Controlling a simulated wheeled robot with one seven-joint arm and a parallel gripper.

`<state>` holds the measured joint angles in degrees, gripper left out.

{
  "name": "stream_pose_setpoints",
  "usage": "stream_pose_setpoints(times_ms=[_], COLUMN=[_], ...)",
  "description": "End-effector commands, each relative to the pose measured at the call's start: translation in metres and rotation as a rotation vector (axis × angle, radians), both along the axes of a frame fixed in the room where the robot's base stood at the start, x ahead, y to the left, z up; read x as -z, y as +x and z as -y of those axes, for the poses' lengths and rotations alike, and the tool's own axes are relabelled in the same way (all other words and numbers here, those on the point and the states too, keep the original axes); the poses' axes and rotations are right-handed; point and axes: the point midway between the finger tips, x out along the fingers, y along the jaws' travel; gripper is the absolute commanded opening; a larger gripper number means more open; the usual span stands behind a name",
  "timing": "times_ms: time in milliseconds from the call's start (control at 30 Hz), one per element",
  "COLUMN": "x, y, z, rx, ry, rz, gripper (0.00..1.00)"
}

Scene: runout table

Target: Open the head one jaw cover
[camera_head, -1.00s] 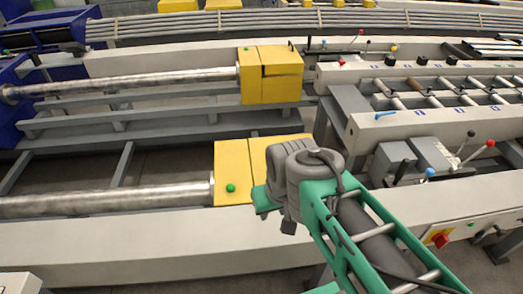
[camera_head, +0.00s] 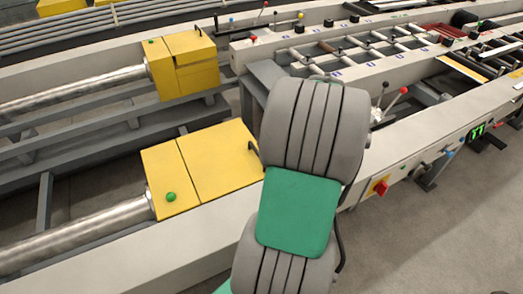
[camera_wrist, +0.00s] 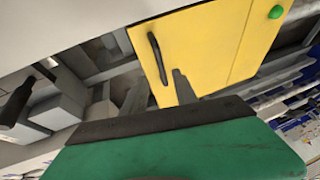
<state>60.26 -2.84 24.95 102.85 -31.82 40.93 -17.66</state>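The near yellow jaw cover (camera_head: 218,162) lies closed and flat on the near machine bed, with a dark handle (camera_head: 255,153) at its right end. A yellow block with a green button (camera_head: 171,197) joins its left side. In the wrist view the cover (camera_wrist: 200,45) fills the upper middle, and its black handle (camera_wrist: 158,58) stands apart from my gripper. My gripper's green body (camera_wrist: 180,150) with a dark edge fills the bottom of the wrist view. A narrow grey shape juts up from it over the cover.
A second yellow cover (camera_head: 190,60) stands on the far bed, with a steel bar (camera_head: 75,92) entering it. Another bar (camera_head: 75,235) enters the near block. Levers (camera_head: 397,95) and a red switch (camera_head: 381,187) are on the right. Grey floor is open at lower right.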

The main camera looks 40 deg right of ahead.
Motion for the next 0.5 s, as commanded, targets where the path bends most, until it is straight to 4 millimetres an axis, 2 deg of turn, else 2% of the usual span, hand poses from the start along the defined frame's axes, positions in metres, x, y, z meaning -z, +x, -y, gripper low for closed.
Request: stream_pose_setpoints(times_ms=[300, 500], x=[0.052, 0.064], y=[0.023, 0.029], z=[-0.005, -0.005], rx=[0.001, 0.001], ry=[0.002, -0.001], rz=[-0.004, -0.003], gripper=[0.34, 0.34])
